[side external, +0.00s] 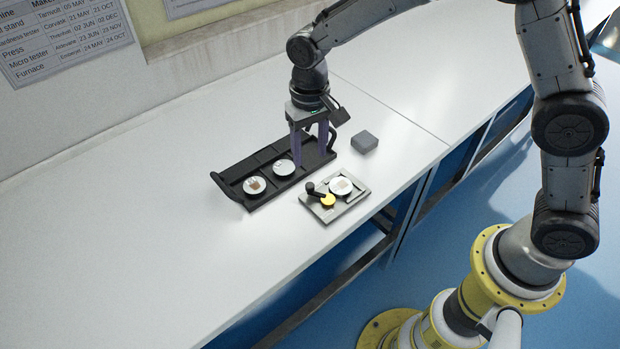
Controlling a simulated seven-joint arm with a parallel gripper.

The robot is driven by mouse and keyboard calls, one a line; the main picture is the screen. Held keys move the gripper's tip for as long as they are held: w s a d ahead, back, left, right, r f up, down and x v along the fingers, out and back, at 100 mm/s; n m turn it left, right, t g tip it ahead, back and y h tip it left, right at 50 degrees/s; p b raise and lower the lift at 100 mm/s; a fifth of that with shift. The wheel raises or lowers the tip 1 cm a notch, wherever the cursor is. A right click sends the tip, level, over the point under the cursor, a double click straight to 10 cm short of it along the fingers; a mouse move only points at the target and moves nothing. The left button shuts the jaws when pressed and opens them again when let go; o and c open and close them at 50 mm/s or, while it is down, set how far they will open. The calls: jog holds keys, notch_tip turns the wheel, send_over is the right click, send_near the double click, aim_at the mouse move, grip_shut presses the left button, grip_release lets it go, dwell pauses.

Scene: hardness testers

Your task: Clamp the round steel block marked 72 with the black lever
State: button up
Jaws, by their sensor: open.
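A round steel block (341,186) lies on the grey clamp plate (325,213). Two more round blocks, one on the left (254,186) and one nearer the middle (284,167), lie in the black tray (228,178). The number on each block is too small to read. The black lever (313,188) is on the clamp plate, left of the block there, beside a yellow round part (328,200). My gripper (312,160) points down with its fingers apart, at the right end of the tray. The fingers hide part of that end; no block shows between them.
A small grey box (364,141) stands on the white bench right of the tray. The tray has raised handles at both ends, the right one close to my gripper. The bench's front edge runs near the clamp plate. The bench left of the tray is clear.

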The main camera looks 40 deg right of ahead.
aim_at(310, 185)
notch_tip(310, 185, down, 9)
jog(key=shift+f, duration=0.2)
dwell(0.3)
grip_shut()
